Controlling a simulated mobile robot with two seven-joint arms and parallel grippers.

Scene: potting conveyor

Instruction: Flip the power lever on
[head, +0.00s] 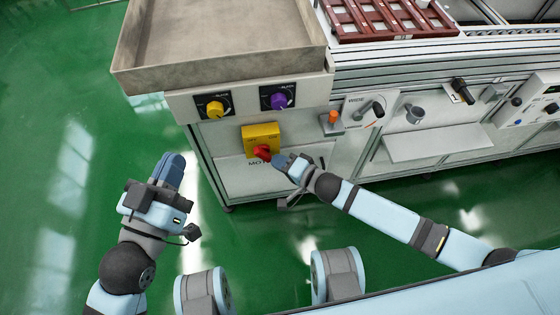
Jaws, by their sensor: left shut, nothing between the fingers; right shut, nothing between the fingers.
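A yellow switch box (261,134) with a red lever (262,153) is on the front of the grey machine; the lettering under it is partly hidden, with "MOT" readable. My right gripper (281,161) is shut and empty, with its fingertips right beside the red lever, on its right side. I cannot tell whether they touch it. My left gripper (174,164) is shut and empty, over the green floor to the left of the box and apart from the machine.
Above the box are a yellow dial (214,108) and a purple dial (279,101) under a large grey tray (128,77). An orange-topped switch (332,118) and a black-handled lever (373,110) are to the right. The floor at left is clear.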

